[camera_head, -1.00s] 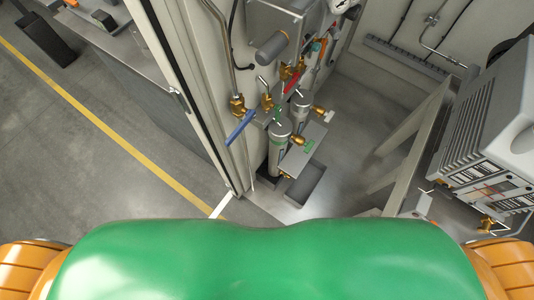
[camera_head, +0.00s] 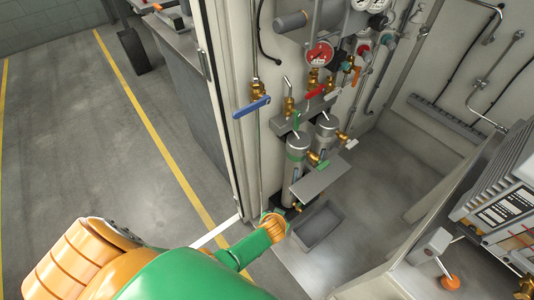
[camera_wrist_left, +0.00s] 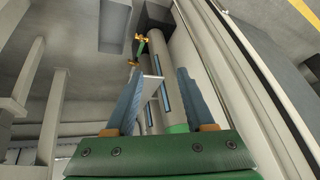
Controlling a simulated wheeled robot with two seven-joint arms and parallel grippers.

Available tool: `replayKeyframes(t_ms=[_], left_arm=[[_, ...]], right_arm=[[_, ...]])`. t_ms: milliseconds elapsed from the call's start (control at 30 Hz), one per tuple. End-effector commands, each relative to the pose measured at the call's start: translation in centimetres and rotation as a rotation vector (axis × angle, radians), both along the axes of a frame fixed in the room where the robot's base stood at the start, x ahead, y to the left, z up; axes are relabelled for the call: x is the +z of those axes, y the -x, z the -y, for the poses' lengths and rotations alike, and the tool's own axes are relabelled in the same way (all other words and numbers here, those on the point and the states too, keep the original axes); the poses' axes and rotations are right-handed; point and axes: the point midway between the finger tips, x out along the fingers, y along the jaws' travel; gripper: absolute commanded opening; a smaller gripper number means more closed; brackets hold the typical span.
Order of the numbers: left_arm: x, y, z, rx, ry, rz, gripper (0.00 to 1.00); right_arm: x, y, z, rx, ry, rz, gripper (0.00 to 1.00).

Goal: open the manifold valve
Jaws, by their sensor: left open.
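The manifold (camera_head: 300,118) is on the cabinet wall in the head view. It carries a blue lever (camera_head: 251,107), a red lever (camera_head: 316,92) and brass fittings. I cannot tell which lever is the manifold valve. Two grey canisters hang below, the nearer one (camera_head: 297,165) with a green band. My left gripper (camera_wrist_left: 160,78) is open in the left wrist view. Its blue-grey fingers are spread, with canisters (camera_wrist_left: 172,75) visible beyond the gap. I see nothing held. In the head view my left arm reaches low towards the canisters; its fingers cannot be made out. My right gripper is not in view.
A grey plate (camera_head: 323,176) juts out beside the canisters, above a floor tray (camera_head: 318,228). The cabinet door edge (camera_head: 225,95) stands on the left. Pump equipment (camera_head: 500,190) is at right.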

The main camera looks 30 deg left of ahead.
Motion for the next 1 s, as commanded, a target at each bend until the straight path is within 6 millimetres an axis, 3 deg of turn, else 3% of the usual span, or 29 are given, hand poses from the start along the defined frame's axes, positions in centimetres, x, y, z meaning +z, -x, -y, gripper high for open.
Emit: replayKeyframes(t_ms=[33, 67, 167, 200, 267, 333, 367, 400, 433, 533, 600, 700, 1000], left_arm=[[-0.5, -2.6, 0.2, 0.036, -0.006, 0.061, 0.54], [0.1, -4.3, 0.1, 0.068, -0.013, 0.104, 0.54], [3.6, -10.3, -0.2, 0.210, -0.024, 0.293, 0.54], [5.8, -12.8, -0.5, 0.294, -0.020, 0.400, 0.54], [10.2, -15.9, -1.3, 0.455, 0.010, 0.603, 0.54], [16.8, -17.2, -2.6, 0.692, 0.097, 0.896, 0.54], [19.6, -16.8, -3.3, 0.801, 0.155, 1.027, 0.54], [23.0, -15.3, -4.2, 0.945, 0.247, 1.195, 0.54], [25.2, -13.8, -4.9, 1.047, 0.323, 1.314, 0.54], [29.7, -8.3, -6.5, 1.323, 0.576, 1.619, 0.54], [31.2, -5.4, -7.1, 1.442, 0.709, 1.742, 0.54], [32.3, -3.5, -7.5, 1.521, 0.798, 1.819, 0.54], [32.8, -3.4, -7.5, 1.527, 0.802, 1.825, 0.54]], right_arm=[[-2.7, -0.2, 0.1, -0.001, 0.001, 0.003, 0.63], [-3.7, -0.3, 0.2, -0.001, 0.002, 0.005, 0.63], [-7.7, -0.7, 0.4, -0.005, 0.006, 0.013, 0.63], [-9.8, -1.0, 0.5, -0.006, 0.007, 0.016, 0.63], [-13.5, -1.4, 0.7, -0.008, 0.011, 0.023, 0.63], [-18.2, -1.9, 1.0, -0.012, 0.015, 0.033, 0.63], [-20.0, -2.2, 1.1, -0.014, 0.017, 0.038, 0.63], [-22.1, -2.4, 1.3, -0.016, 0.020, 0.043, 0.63], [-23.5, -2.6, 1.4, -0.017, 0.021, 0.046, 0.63], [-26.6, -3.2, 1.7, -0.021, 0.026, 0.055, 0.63], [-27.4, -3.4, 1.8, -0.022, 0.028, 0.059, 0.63], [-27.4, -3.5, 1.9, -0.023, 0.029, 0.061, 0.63], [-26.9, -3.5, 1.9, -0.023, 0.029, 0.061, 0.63]])
